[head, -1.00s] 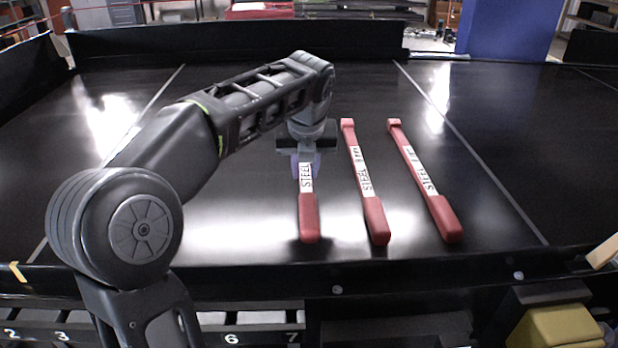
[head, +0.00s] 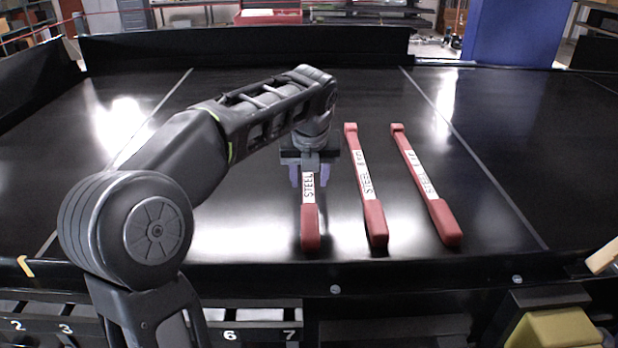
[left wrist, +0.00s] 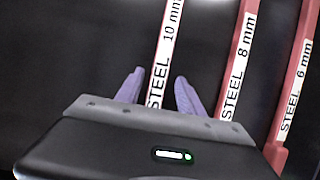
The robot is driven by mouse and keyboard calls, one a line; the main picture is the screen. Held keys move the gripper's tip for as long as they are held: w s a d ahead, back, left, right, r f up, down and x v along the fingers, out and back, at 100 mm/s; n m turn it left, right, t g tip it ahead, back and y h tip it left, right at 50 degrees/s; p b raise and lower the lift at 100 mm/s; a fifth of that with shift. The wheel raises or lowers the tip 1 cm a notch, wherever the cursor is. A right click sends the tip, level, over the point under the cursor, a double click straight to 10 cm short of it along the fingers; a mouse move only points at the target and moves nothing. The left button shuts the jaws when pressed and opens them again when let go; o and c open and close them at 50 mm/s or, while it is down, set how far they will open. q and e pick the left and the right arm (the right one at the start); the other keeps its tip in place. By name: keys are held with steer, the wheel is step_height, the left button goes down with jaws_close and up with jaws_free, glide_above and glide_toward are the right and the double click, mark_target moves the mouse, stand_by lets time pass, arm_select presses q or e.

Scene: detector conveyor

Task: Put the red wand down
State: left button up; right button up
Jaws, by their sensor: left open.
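Three red wands with white STEEL labels lie side by side on the black conveyor belt (head: 240,100). The leftmost, labelled 10 mm (head: 310,228), lies below my left gripper (head: 309,180). In the left wrist view this 10 mm wand (left wrist: 166,45) passes between the two purple fingers of the left gripper (left wrist: 160,90), with a gap on each side. The left gripper is open, and its wrist hides the far end of that wand in the head view. The 8 mm wand (head: 374,220) and the 6 mm wand (head: 442,222) lie to the right. My right gripper is not in view.
A black rail (head: 420,265) runs along the front of the belt, with numbered slots below it at left. A yellow block (head: 555,330) is at the lower right. The belt is bare left of the wands and at far right.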

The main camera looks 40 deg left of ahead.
arm_select(q)
steer(key=v, duration=0.7)
steer(key=shift+b, duration=0.4)
steer(key=shift+o, duration=0.3)
stand_by(0.6)
steer(key=a, duration=0.1)
steer(key=s+a+f, duration=0.1)
steer(key=a, duration=0.1)
steer(key=shift+s+a+f+n, duration=0.1)
steer(key=shift+s+f+n, duration=0.1)
steer(key=shift+n, duration=0.2)
steer(key=shift+m, duration=0.4)
steer(key=d, duration=0.1)
steer(key=d+r, duration=0.1)
steer(key=d, duration=0.1)
steer(key=shift+w+d+r+b, duration=0.25)
steer(key=shift+w+d+b, duration=0.05)
steer(key=shift+w+d, duration=0.1)
steer(key=shift+b+x, duration=1)
steer(key=shift+x, duration=0.35)
